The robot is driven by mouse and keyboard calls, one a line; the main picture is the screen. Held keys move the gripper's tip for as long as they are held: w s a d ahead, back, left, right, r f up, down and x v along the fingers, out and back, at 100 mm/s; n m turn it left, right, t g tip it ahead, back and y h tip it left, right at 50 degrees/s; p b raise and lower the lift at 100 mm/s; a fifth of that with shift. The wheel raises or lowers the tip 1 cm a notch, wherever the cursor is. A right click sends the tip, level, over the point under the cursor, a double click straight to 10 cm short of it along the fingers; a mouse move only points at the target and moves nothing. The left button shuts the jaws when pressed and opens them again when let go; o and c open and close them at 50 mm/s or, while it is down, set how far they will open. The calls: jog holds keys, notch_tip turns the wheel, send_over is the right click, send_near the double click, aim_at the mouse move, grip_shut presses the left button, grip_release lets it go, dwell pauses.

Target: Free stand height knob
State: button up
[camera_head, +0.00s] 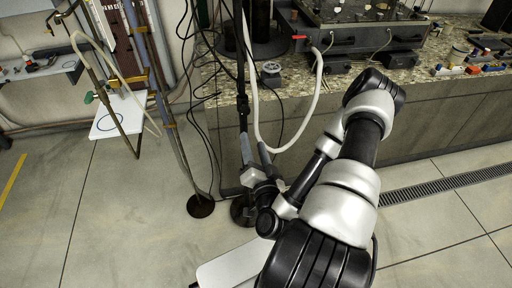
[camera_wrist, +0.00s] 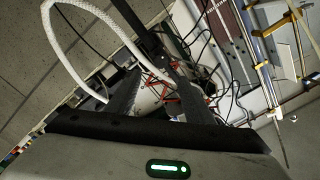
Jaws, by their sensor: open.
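My gripper (camera_head: 256,150) is in the middle of the head view, pointing up and away from me. In the wrist view its two dark fingers (camera_wrist: 157,82) are spread apart, with nothing visibly held between them. A thin dark upright stand (camera_head: 242,105) rises right at the gripper in the head view. A dark bar (camera_wrist: 131,16) shows beyond the fingers in the wrist view. A small white piece with red parts (camera_wrist: 160,88) shows behind the finger gap. I cannot make out the height knob for certain; the fingers may hide it.
A white hose (camera_head: 283,147) loops close right of the gripper. Black cables hang to its left. A stone-topped bench (camera_head: 435,88) carries a tank (camera_head: 365,38). The floor at left (camera_head: 110,225) is clear.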

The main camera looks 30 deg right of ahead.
jog(key=shift+p+v, duration=0.85)
jog(key=shift+v, duration=0.85)
